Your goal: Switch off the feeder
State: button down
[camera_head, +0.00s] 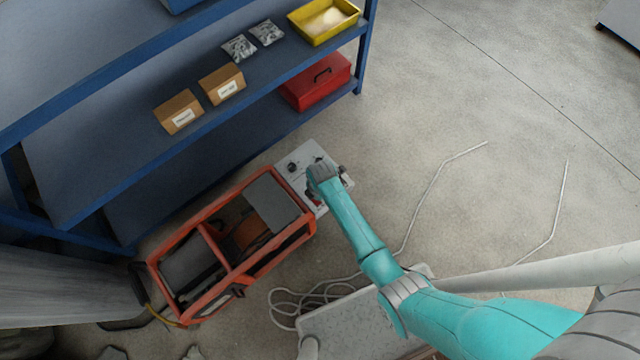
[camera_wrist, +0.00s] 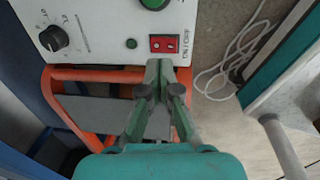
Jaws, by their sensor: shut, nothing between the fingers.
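The feeder is an orange-framed machine (camera_head: 230,284) on the floor with a light grey control panel (camera_head: 297,161) at its upper right end. In the wrist view the panel (camera_wrist: 92,15) carries a black dial (camera_wrist: 54,38), a green button (camera_wrist: 153,2), a small green lamp (camera_wrist: 131,43) and a red rocker switch (camera_wrist: 158,44) marked ON/OFF. Which side of the rocker is pressed I cannot tell. My gripper (camera_wrist: 160,66) is shut and empty, its fingertips just below the switch in the picture. Contact cannot be made out. In the head view my arm hides part of the panel.
A blue shelf rack (camera_head: 75,160) stands behind the feeder, holding cardboard boxes (camera_head: 179,112), a yellow tray (camera_head: 298,32) and a red case (camera_head: 318,84). A pale cable (camera_head: 300,300) lies coiled on the floor. Open floor (camera_head: 480,90) stretches to the right.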

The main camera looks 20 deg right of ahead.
notch_tip(320, 180, up, 9)
jog(key=w, duration=0.1)
jog(key=shift+a, duration=0.2)
dwell(0.6)
jog(key=s+d+r+m+t, duration=0.25)
jog(key=s+m, duration=0.25)
jog(key=s, duration=0.5)
jog(key=s+d+r+m+t, duration=0.1)
jog(key=s+m+t, duration=0.35)
jog(key=s, duration=0.55)
jog(key=s+r+m+t, duration=0.3)
jog(key=s+r+m, duration=0.3)
jog(key=r, duration=0.8)
jog(key=s+d+r+m+t, duration=0.1)
jog(key=s+r+m+t, duration=0.2)
jog(key=r, duration=1.2)
jog(key=s+m, duration=0.3)
jog(key=s, duration=0.2)
jog(key=shift+s+d, duration=0.2)
